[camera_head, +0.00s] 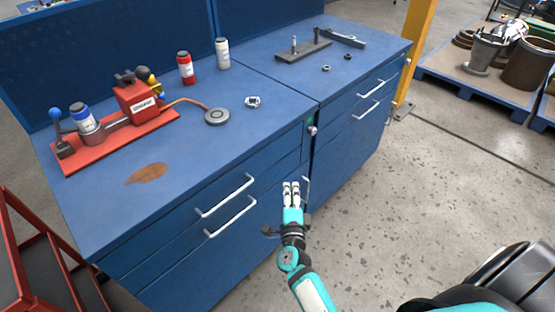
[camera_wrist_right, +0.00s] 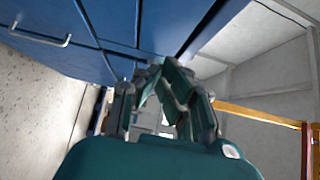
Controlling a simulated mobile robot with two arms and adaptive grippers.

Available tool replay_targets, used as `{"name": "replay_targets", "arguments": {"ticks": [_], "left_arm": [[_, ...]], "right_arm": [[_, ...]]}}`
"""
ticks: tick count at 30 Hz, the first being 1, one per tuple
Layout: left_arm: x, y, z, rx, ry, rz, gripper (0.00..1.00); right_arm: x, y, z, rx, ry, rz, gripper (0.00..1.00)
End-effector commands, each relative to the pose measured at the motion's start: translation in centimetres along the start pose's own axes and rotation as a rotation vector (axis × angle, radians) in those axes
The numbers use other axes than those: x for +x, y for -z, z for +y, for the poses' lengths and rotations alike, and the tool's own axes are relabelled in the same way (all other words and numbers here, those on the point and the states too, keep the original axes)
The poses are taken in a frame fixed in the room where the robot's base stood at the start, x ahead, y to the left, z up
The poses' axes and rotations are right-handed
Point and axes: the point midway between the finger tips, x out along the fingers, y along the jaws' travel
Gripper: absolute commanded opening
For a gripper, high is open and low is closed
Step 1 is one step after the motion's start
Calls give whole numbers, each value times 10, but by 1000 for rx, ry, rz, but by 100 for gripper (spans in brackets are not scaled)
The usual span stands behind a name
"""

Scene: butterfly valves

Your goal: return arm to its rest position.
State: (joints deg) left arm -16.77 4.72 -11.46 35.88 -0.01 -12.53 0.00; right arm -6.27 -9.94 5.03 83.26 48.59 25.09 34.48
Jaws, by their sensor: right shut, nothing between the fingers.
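My right gripper (camera_head: 291,187) shows in the head view in front of the blue workbench (camera_head: 225,150), beside its drawer fronts and below the top's front edge. Its fingers point up toward the bench and are shut with nothing between them. In the right wrist view the fingers (camera_wrist_right: 165,75) come together in front of the blue drawer fronts (camera_wrist_right: 110,25). My teal and white right arm (camera_head: 310,290) reaches up from the bottom of the head view. My left gripper is not in either view.
On the bench stand a red valve rig (camera_head: 120,135), a grey round disc (camera_head: 217,117), a red bottle (camera_head: 185,68), a white bottle (camera_head: 222,53) and a dark plate fixture (camera_head: 304,51). Drawer handles (camera_head: 230,216) stick out near the gripper.

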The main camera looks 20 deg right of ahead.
Motion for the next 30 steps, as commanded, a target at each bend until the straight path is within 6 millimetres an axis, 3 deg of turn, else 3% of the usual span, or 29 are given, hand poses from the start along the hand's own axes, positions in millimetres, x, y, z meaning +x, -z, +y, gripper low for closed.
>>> {"name": "replay_targets", "arguments": {"ticks": [5,8,11,14,18,22,27,30], "left_arm": [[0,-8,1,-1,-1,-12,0],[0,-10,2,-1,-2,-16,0],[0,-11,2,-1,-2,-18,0],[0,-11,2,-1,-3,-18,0],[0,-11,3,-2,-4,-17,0],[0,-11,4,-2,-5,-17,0],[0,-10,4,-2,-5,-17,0],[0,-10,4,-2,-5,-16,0]], "right_arm": [[-3,-1,1,-5,-2,-3,0],[-8,-8,19,-67,-33,-43,0],[-26,-22,61,-219,-107,-144,0],[-58,-36,123,-436,-208,-297,0],[-122,-38,211,-745,-344,-539,0],[-190,-18,282,-1002,-457,-767,0],[-286,32,355,-1304,-586,-1076,0],[-339,72,384,-1454,-650,-1254,0]]}}
